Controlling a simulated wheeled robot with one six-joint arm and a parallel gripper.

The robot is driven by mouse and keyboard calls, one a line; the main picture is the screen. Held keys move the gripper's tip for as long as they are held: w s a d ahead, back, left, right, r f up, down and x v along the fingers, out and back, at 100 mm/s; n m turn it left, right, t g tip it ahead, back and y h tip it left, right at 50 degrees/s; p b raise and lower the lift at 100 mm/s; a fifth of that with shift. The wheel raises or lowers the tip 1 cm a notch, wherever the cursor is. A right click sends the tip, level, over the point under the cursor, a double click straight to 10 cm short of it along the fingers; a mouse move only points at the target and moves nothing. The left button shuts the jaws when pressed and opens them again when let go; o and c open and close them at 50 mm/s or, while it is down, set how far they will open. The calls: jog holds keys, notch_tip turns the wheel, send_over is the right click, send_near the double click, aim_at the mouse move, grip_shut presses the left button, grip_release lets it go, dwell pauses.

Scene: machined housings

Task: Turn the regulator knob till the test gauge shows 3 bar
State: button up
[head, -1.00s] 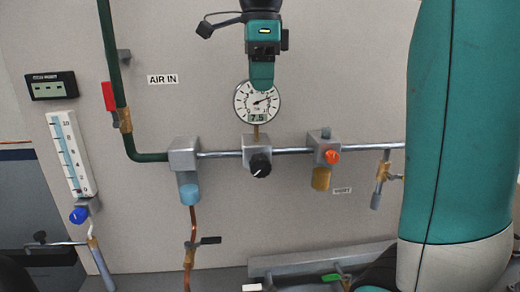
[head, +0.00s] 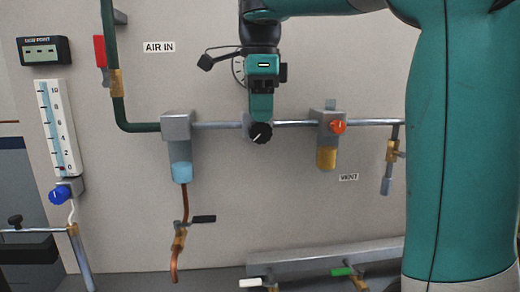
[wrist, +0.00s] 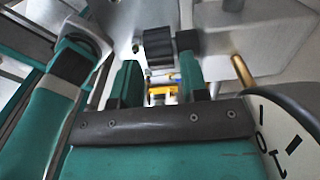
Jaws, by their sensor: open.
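The black regulator knob (head: 260,133) sits on a grey regulator body in the pipe line, with a light mark on its face. My gripper (head: 261,117) is just above the knob in the head view. In the wrist view, my gripper (wrist: 160,80) is open and its two fingers point at the black knob (wrist: 158,47), which lies just beyond the fingertips and not clearly between them. The test gauge (head: 238,70) is mostly hidden behind my gripper, so its needle and number cannot be read. Part of its dial (wrist: 284,140) shows in the wrist view.
Left of the regulator are a filter with a light-blue bowl (head: 181,172) and a red valve handle (head: 100,50). To the right is an orange knob (head: 338,127) above a brass-coloured bowl. A flow tube (head: 58,125) with a blue knob (head: 59,194) stands far left.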

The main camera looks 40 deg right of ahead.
aim_at(260, 143)
notch_tip(260, 143, down, 4)
jog(key=shift+r+b, duration=0.2)
jog(key=shift+b, duration=1)
jog(key=shift+c, duration=0.2)
jog(key=c, duration=0.6)
jog(key=shift+r, duration=0.1)
jog(key=shift+r+p, duration=0.2)
jog(key=shift+p, duration=0.8)
